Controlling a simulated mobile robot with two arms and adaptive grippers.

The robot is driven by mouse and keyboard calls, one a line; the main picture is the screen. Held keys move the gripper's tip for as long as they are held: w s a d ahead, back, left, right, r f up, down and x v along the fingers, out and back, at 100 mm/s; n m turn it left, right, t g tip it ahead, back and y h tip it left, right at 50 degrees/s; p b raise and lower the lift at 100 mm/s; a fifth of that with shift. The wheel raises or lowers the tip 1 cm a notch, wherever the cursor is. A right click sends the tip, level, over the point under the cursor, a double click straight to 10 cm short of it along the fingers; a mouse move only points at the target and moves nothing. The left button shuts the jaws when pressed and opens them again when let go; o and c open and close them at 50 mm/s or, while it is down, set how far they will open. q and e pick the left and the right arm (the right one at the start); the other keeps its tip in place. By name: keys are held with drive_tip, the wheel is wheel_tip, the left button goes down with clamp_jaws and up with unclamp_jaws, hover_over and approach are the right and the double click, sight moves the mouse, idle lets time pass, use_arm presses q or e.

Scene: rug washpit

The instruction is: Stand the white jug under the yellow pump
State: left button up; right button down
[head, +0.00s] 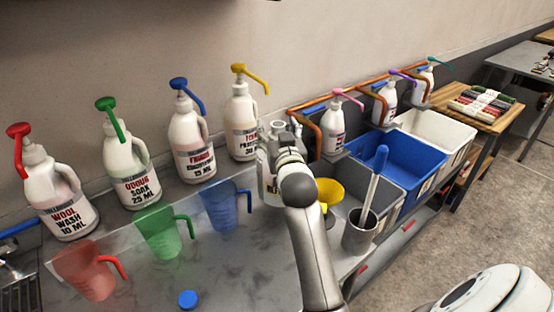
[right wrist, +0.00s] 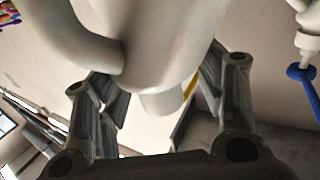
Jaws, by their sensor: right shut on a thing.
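My right gripper (head: 284,156) is shut on a white jug (right wrist: 160,35), which has a loop handle and a short neck in the right wrist view. In the head view the gripper and arm hide most of the jug; its top (head: 278,128) shows above them. It is just right of and in front of the white bottle (head: 243,128) that carries the yellow pump (head: 239,69). The yellow spout points right, toward the jug's side. I cannot tell whether the jug touches the counter. My left gripper is not in view.
Red (head: 86,272), green (head: 159,232) and blue (head: 222,205) measuring jugs stand in front of bottles with matching pumps. A blue cap (head: 188,299) lies on the counter. A yellow round item (head: 329,190) and a grey pot (head: 359,235) with a blue-handled tool are right of my arm.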

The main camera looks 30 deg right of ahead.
drive_tip(key=shift+f, duration=0.7)
drive_tip(key=shift+w+d+f+p, duration=0.1)
drive_tip(key=shift+f+p, duration=0.2)
drive_tip(key=shift+f, duration=1.65)
drive_tip(key=shift+c, duration=2.4)
unclamp_jaws()
drive_tip(key=shift+f, duration=0.2)
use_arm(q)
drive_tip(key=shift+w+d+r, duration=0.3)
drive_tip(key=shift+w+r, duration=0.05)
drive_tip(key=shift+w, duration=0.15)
use_arm(e)
drive_tip(key=shift+o, duration=0.7)
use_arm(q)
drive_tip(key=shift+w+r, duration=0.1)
